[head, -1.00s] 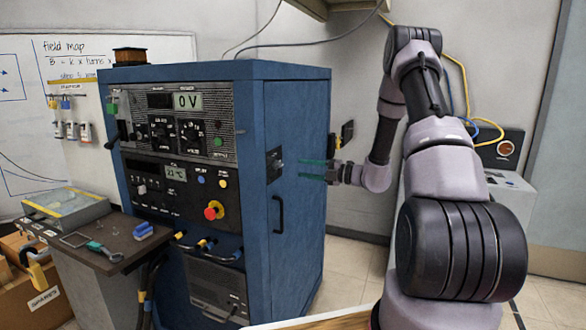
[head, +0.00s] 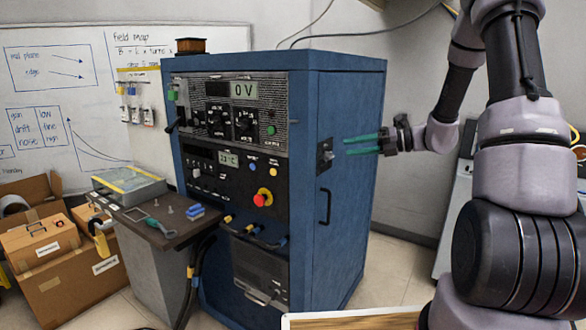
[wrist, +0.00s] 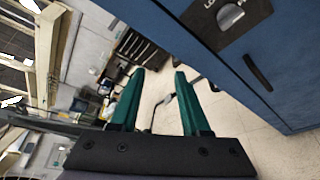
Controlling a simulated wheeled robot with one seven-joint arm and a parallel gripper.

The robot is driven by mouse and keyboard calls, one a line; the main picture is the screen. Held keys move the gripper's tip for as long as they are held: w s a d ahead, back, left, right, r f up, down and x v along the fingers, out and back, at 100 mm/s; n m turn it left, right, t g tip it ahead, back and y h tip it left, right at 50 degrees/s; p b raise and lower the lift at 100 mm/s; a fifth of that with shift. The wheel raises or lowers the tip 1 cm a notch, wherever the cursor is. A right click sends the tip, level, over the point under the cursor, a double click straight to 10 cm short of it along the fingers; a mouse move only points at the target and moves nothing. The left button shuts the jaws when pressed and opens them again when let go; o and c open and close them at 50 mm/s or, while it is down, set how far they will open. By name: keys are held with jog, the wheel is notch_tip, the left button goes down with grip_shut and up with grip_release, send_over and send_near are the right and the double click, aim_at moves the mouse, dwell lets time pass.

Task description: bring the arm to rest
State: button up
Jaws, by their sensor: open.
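My gripper (head: 362,143) has green fingers and shows at the right side of the blue cabinet (head: 340,225) in the head view. Its fingers point left, toward the dark latch plate (head: 325,155) on the cabinet's side. In the wrist view the two green fingers (wrist: 155,98) stand apart with nothing between them. The blue cabinet (wrist: 195,35) fills the upper right there, with the latch plate (wrist: 222,18) and a black handle (wrist: 257,72). I cannot tell the exact gap between the fingertips and the cabinet.
A dark shelf (head: 165,232) with a blue block, a wrench and a clear-lidded case (head: 128,186) stands left of the cabinet. Cardboard boxes (head: 75,265) lie on the floor at far left. A wooden surface edge (head: 350,321) is at the bottom. Pale floor shows right of the cabinet.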

jog(key=s+a+r+n+g+h, duration=0.2)
jog(key=s+r+n+h, duration=0.15)
jog(key=s+n, duration=0.35)
jog(key=s+a+r+n+g+h, duration=0.1)
jog(key=s+a+r+n+h, duration=0.1)
jog(key=s+r+n, duration=0.35)
jog(key=s+d+r+n+t+h, duration=0.2)
jog(key=s+d+r+n+h, duration=0.1)
jog(key=s+n, duration=0.4)
jog(key=s+d+r+n+t+h, duration=0.3)
jog(key=s+n, duration=0.4)
jog(key=n, duration=0.3)
jog(key=shift+s+d+h, duration=0.25)
jog(key=shift+d+h, duration=0.05)
jog(key=shift+h, duration=0.15)
